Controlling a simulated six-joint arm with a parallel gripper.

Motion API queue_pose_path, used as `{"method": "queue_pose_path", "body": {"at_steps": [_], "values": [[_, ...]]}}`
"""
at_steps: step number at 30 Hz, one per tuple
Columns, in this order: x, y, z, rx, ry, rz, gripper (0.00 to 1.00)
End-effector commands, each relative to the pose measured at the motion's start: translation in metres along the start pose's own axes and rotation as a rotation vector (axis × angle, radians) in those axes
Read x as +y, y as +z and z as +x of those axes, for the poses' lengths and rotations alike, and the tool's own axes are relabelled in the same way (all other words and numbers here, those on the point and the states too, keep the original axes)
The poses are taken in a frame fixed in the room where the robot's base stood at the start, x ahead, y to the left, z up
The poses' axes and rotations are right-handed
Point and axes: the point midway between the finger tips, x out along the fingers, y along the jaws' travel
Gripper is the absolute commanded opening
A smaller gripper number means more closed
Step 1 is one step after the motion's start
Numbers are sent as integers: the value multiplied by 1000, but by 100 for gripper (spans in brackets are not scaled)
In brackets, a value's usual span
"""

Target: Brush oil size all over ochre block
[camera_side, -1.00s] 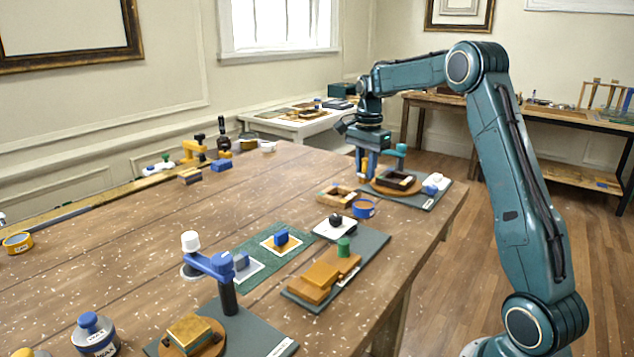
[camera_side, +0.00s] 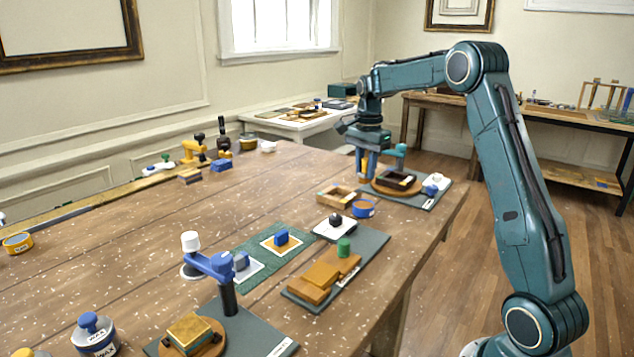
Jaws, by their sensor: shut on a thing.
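My gripper (camera_side: 366,174) is at the far right of the table, pointing down and shut on a small yellow-orange thing, mostly hidden between the fingers; I cannot tell whether it is a brush. Just right of it, a dark-edged block (camera_side: 398,181) sits on a round brown turntable (camera_side: 379,189). I cannot tell whether the gripper or the held thing touches the block. Flat ochre blocks (camera_side: 318,280) lie stacked on a dark board (camera_side: 368,245) at the table's right front. A gold-topped block (camera_side: 188,328) sits on another turntable (camera_side: 212,342) at the front. No label marks which is meant.
A blue-orange tub (camera_side: 363,209) and an open wooden tray (camera_side: 336,195) stand in front of my gripper. A blue-armed stand (camera_side: 208,263) rises near the front turntable. A blue-lidded wax jar (camera_side: 94,338) stands at front left. The table's left middle is clear.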

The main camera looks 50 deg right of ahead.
Motion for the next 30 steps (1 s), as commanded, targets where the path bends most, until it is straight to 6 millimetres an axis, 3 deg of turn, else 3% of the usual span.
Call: {"method": "queue_pose_path", "body": {"at_steps": [14, 19, 23, 30], "values": [[0, 0, 0, 0, 0, 0, 6], [1, 10, -3, 0, -1, -2, 6], [3, 29, -8, 1, -2, -4, 6], [19, 92, -23, 1, -3, -7, 6]]}}
